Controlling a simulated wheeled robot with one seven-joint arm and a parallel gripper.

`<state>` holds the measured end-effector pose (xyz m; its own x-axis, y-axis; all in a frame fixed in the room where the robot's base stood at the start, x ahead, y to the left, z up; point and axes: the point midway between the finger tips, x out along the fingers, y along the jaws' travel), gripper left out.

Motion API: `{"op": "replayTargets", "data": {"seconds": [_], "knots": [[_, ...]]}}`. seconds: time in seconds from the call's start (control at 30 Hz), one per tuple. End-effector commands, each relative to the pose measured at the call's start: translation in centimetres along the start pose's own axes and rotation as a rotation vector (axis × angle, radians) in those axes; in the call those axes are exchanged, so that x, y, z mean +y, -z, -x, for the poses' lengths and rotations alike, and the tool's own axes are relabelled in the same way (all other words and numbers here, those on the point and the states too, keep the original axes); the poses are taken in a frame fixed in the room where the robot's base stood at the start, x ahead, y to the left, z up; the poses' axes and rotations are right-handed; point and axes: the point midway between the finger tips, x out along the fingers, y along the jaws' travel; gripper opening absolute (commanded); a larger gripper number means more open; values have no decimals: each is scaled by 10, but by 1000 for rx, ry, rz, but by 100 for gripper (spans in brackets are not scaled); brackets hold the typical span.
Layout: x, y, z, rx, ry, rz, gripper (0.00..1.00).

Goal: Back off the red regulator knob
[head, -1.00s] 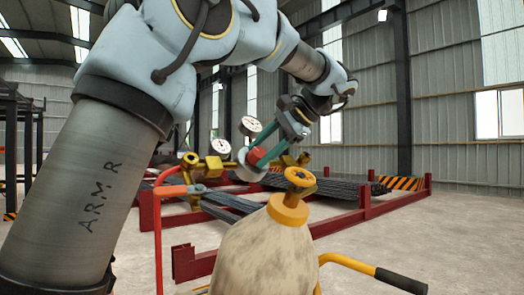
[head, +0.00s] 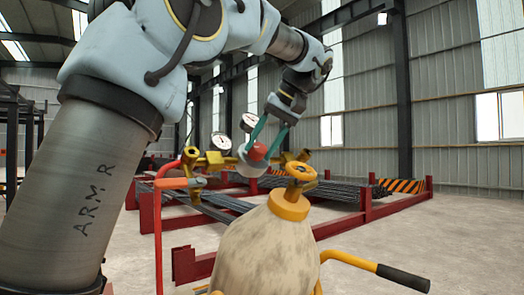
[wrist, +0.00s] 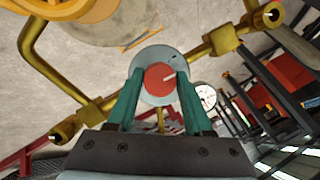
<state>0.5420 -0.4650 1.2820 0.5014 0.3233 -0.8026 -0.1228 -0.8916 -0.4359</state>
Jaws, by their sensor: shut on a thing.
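The red regulator knob (head: 258,151) sits on the round grey regulator body (head: 250,163) at the middle of the head view. My gripper (head: 262,146) has green fingers, one on each side of the knob. In the wrist view my gripper (wrist: 158,84) is shut on the knob, which is still seated on the regulator. The finger contact faces are partly hidden.
Brass fittings (head: 215,160) and two white gauges (head: 221,142) stand beside the knob. A trolley handle (head: 401,279) reaches right. Red racks with rebar (head: 330,190) stand behind.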

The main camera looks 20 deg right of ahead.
Motion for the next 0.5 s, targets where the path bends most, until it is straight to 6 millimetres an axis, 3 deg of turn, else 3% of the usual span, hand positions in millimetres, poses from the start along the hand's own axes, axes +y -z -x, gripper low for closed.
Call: {"op": "replayTargets", "data": {"seconds": [0.5], "knots": [[0, -2, -3, -1, -133, 419, 0]]}}
